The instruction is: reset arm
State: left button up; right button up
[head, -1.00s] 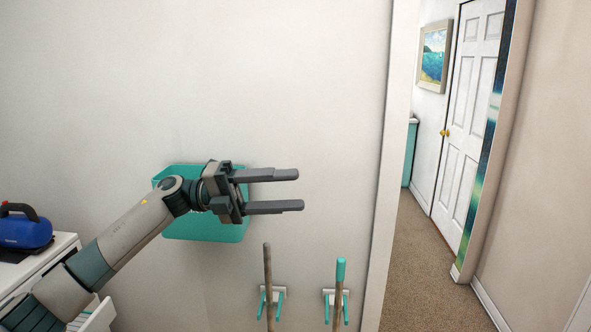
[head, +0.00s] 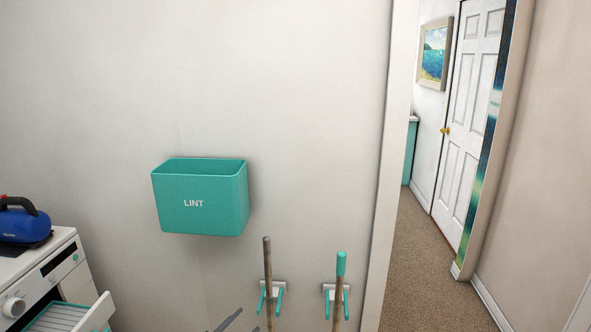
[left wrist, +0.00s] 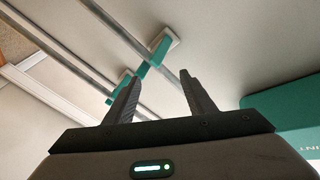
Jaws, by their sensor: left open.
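My left gripper (head: 246,320) shows only as dark fingertips at the bottom edge of the head view, below the lint bin. In the left wrist view my left gripper (left wrist: 160,77) has its two dark fingers spread apart with nothing between them. The rest of the left arm is outside the head view. My right gripper is in neither view.
A teal bin marked LINT (head: 200,203) hangs on the wall. Two handles (head: 267,275) (head: 340,280) stand in wall clips to its right. A white appliance (head: 45,270) with an open drawer (head: 75,318) stands at left, a blue device (head: 22,225) on top. A doorway opens at right.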

pick_arm(q)
jog(key=s+a+f+n+g+y, duration=0.1)
jog(key=s+a+f+n+y, duration=0.15)
jog(key=s+f, duration=0.6)
jog(key=s+a+f+n+g+y, duration=0.2)
jog(key=s+a+f, duration=0.1)
jog(key=f, duration=1)
jog(key=s+a+f+n+g+y, duration=0.3)
jog(key=s+f+g, duration=0.1)
jog(key=s+f, duration=1.25)
jog(key=s+f+n+g, duration=0.1)
jog(key=s+f, duration=0.3)
jog(key=s, duration=1)
jog(key=s+a+f+n+g+y+b, duration=0.1)
jog(key=s+f+g, duration=0.3)
jog(key=s, duration=1)
jog(key=s+f+n+g+y, duration=0.1)
jog(key=s+f, duration=0.5)
jog(key=s, duration=0.9)
jog(key=shift+a+n+g+b, duration=0.35)
jog(key=shift+n+g, duration=0.1)
jog(key=shift+g, duration=0.45)
